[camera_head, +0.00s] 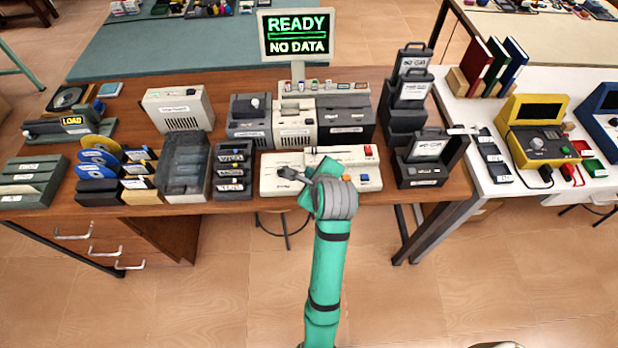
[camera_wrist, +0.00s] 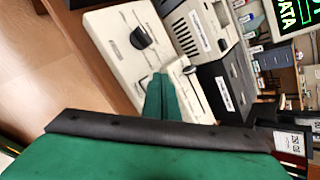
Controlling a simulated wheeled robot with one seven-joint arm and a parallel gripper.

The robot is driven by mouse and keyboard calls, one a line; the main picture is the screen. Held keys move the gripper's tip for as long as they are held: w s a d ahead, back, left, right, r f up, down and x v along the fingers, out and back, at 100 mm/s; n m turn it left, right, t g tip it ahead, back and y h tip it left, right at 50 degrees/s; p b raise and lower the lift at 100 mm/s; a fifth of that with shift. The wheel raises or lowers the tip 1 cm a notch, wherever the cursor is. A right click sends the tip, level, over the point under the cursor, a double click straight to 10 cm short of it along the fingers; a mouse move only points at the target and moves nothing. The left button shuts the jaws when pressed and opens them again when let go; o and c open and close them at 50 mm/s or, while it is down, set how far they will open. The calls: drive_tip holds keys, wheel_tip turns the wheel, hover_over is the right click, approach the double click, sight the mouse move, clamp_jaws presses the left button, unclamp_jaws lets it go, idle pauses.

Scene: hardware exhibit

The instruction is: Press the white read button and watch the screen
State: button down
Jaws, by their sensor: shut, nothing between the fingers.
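The cream control panel (camera_head: 272,178) sits at the front middle of the brown table. It has a dark knob at its left, a red switch (camera_head: 368,151) at its upper right, and orange and blue (camera_head: 365,178) buttons at its lower right. I cannot make out a white button; my arm covers part of the panel. The screen (camera_head: 297,34) behind it reads "READY" and "NO DATA" in lit letters; its edge shows in the wrist view (camera_wrist: 296,14). My gripper (camera_wrist: 160,78) is shut and empty, over the panel. The panel's knob (camera_wrist: 143,37) is beyond its tips.
Cream and dark drive units (camera_head: 295,127) stand right behind the panel. A small dark rack (camera_head: 234,170) stands close to its left and a dark cartridge stand (camera_head: 428,172) to its right. Open floor lies in front of the table.

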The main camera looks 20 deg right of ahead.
drive_tip(key=shift+f, duration=0.15)
idle(0.6)
drive_tip(key=shift+f, duration=0.25)
drive_tip(key=shift+f, duration=0.4)
idle(0.7)
idle(0.3)
drive_tip(key=shift+r, duration=0.8)
drive_tip(key=shift+r, duration=0.15)
drive_tip(key=shift+r, duration=2.4)
